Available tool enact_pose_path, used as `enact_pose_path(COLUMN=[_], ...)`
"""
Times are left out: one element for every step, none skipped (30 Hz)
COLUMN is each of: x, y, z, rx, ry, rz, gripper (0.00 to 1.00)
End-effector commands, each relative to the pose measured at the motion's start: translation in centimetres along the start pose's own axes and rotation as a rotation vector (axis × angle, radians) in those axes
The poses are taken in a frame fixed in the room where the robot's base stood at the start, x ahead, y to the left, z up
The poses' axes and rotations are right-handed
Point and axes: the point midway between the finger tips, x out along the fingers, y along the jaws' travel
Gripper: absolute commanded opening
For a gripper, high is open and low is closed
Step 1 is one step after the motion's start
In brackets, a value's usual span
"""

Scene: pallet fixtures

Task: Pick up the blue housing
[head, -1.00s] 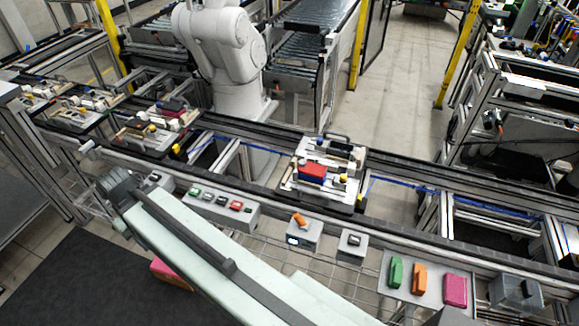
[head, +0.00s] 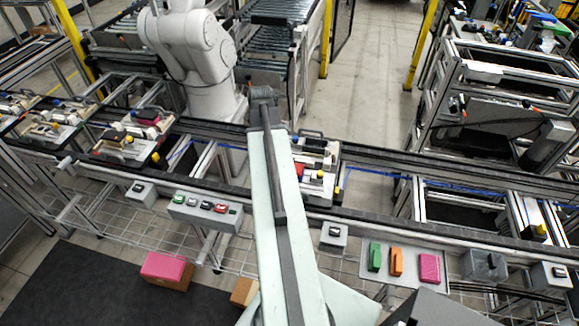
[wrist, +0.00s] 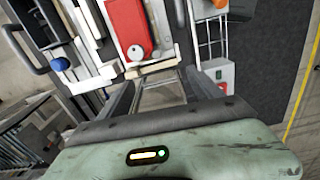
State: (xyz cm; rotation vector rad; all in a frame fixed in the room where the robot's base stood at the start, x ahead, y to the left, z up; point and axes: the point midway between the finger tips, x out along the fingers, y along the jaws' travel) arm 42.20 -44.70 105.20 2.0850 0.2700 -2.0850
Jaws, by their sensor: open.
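My gripper (wrist: 160,85) shows in the wrist view with its two fingers apart and nothing between them. A red housing (wrist: 124,22) with a pale round knob lies on a pallet fixture just beyond the fingers, apart from them. I cannot make out a blue housing for certain. In the wrist view a small blue knob (wrist: 61,64) sits at the left of the fixture. In the head view my arm covers part of the middle pallet (head: 322,200), and the gripper itself cannot be made out there.
Green (head: 375,257), orange (head: 396,262) and pink (head: 429,267) blocks stand on a grey panel along the conveyor's front. A button box (head: 334,236) is left of them. Other loaded pallets stand at left. A pink box (head: 166,267) lies below.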

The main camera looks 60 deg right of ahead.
Motion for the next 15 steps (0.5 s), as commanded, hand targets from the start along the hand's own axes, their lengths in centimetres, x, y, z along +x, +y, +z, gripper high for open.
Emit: enact_pose_path(x=[-0.8,-0.9,-1.1,-1.1,-1.1,-1.1,-1.1,-1.1,-1.1,-0.9,-0.7,-0.2,0.2,0.6,1.2], y=[1.7,2.3,3.0,3.3,3.6,3.8,3.9,3.9,3.9,3.9,3.9,3.9,3.8,3.8,3.8], z=[2.8,4.0,5.3,6.1,6.7,7.3,7.5,7.6,7.6,7.6,7.6,7.6,7.5,7.5,7.5], rx=[-0.005,-0.015,-0.025,-0.032,-0.037,-0.042,-0.045,-0.048,-0.050,-0.050,-0.050,-0.050,-0.050,-0.050,-0.050], ry=[0.000,0.000,0.001,0.001,0.001,0.001,0.001,0.001,0.000,0.000,0.000,0.000,0.000,0.000,0.000], rz=[0.000,0.000,0.000,0.000,0.000,0.000,0.000,0.000,0.000,0.000,0.000,0.000,0.000,0.000,0.000], gripper=[0.75,0.75,0.75,0.75,0.75,0.75,0.75,0.75,0.75,0.75,0.75,0.75,0.75,0.75,0.75])
